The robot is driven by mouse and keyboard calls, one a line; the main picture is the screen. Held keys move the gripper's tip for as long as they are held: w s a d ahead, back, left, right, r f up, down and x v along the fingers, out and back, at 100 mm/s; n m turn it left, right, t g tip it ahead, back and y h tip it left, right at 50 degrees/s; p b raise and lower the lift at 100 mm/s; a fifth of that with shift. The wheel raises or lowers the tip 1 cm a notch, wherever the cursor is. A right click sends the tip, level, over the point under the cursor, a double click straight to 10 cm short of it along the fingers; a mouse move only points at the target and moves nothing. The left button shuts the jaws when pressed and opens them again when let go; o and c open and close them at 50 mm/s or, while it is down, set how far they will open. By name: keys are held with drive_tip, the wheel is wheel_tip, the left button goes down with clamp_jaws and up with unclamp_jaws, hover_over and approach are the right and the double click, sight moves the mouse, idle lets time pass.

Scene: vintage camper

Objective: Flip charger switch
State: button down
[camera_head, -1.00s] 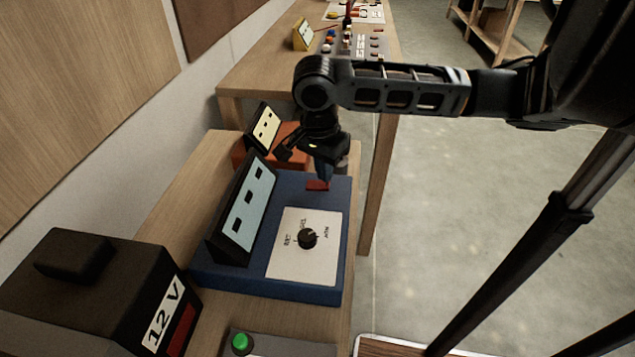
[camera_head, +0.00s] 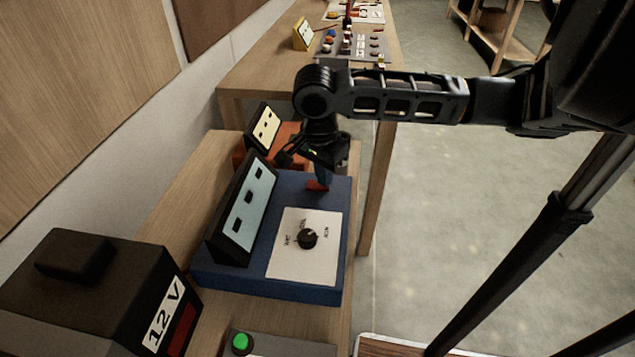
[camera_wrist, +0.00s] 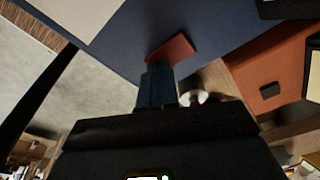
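The charger is a blue box (camera_head: 330,205) on the wooden bench, with a tilted display and a white panel (camera_head: 290,262) bearing a black knob (camera_head: 307,238). A red switch (camera_head: 315,186) sits near the far edge of its top. It also shows in the wrist view (camera_wrist: 171,48). My gripper (camera_head: 323,178) points down at the switch, its tips together and nothing visible between them. In the wrist view the fingertips (camera_wrist: 157,72) are right at the red switch's near edge and partly cover it. I cannot tell whether they touch.
A black 12 V battery (camera_head: 100,290) stands at the front left. An orange box (camera_head: 285,140) with a yellow display lies just behind the charger. A grey box with a green button (camera_head: 241,343) is in front.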

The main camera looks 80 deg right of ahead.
wheel_tip(320, 180, up, 2)
drive_tip(key=p, duration=0.4)
drive_tip(key=shift+r, duration=0.25)
drive_tip(key=shift+r+p, duration=0.45)
drive_tip(key=shift+r, duration=1.75)
